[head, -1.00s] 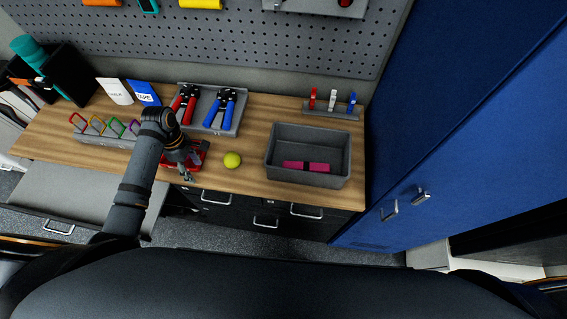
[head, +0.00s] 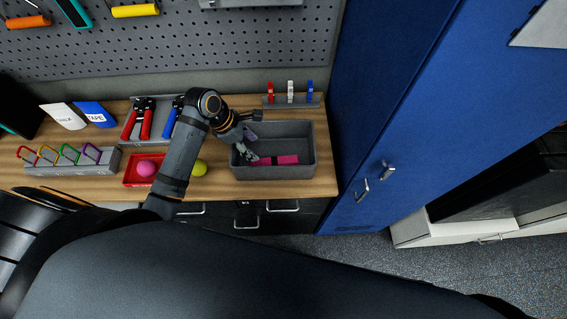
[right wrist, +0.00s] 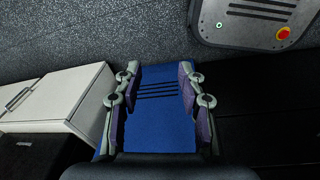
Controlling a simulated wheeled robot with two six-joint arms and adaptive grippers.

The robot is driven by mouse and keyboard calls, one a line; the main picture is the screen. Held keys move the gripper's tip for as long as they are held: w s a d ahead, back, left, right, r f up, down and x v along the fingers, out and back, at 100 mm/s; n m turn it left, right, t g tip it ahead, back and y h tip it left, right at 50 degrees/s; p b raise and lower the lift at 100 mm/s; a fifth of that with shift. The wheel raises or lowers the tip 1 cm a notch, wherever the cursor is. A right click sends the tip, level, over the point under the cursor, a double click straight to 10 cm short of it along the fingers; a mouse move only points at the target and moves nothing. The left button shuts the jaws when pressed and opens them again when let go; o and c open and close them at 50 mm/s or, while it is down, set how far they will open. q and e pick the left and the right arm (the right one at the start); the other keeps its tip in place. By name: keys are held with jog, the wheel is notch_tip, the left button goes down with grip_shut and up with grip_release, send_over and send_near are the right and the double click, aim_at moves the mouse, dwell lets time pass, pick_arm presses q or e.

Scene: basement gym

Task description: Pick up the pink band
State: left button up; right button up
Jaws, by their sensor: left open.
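The pink band (head: 286,159) lies on the floor of a grey open bin (head: 308,146) on the wooden bench, with a dark strip across its middle. My left gripper (head: 249,152) is open and empty at the bin's left end, pointing down, close to the left of the band. I cannot tell whether its tips are below the rim. My right gripper (right wrist: 160,88) shows only in the right wrist view, with its fingers wide apart and nothing between them.
A red tray (head: 130,180) with a pink ball (head: 146,168) and a yellow-green ball (head: 199,167) are left of the bin. A rack with coloured clips (head: 290,98) stands behind it. A tall blue locker (head: 390,120) stands close on the right.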

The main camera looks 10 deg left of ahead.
pick_arm(q)
send_near(268, 161)
jog(key=f, duration=0.1)
jog(key=w+f, duration=0.1)
jog(key=shift+w+d+f+p, duration=0.15)
jog(key=shift+d+f+p, duration=0.1)
jog(key=shift+p, duration=0.1)
jog(key=shift+d+f, duration=0.1)
jog(key=shift+f, duration=0.1)
jog(key=shift+d, duration=0.1)
jog(key=shift+s+d+f, duration=0.15)
jog(key=shift+s+d, duration=0.05)
jog(key=shift+s, duration=0.05)
jog(key=p+x, duration=0.2)
jog(key=x, duration=0.2)
jog(key=shift+s, duration=0.15)
jog(key=shift+d+f, duration=0.15)
jog(key=shift+f, duration=0.25)
jog(key=c, duration=0.4)
grip_shut()
pick_arm(e)
jog(key=r, duration=0.2)
jog(key=shift+w+a+r, duration=0.3)
jog(key=shift+w, duration=0.05)
